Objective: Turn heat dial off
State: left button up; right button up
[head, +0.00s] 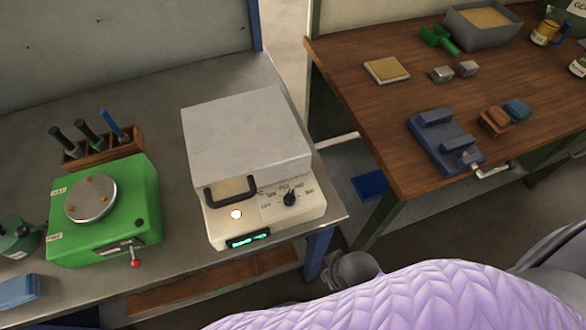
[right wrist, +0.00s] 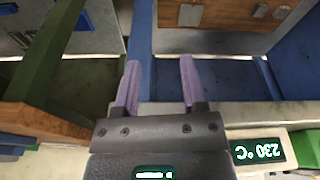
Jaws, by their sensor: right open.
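The heat dial (head: 290,199) is a black knob on the cream front panel of the small furnace (head: 248,142), right of its handle. Printed labels arc above the dial; its pointer aims roughly upward, too small to read exactly. The dial is not visible in the wrist view. My left gripper is not in view.
A green device (head: 105,210) with a round metal plate and red lever stands left of the furnace. A wooden rack (head: 104,149) holds tools behind it. A wooden bench (head: 360,110) at right carries a blue vise (head: 440,140).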

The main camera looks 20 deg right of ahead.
jog(key=w+a+r+t+y+p, duration=0.1)
jog(key=w+a+r+p, duration=0.15)
jog(key=r, duration=0.55)
jog(key=w+a+r+y+p, duration=0.1)
jog(key=w+a+r+p, duration=0.15)
jog(key=r, duration=0.65)
jog(key=w+a+r+y+p, duration=0.2)
jog(key=w+a+r+y, duration=0.1)
jog(key=a+r, duration=0.5)
jog(key=m+g+h, duration=0.3)
jog(key=m+h, duration=0.2)
jog(key=m, duration=0.3)
send_near(290, 194)
notch_tip(290, 194, down, 8)
jog(key=b, duration=0.2)
jog(key=shift+w+a+f+b, duration=0.1)
jog(key=shift+w+b, duration=0.05)
jog(key=shift+b, duration=0.2)
jog(key=shift+f, duration=0.45)
grip_shut()
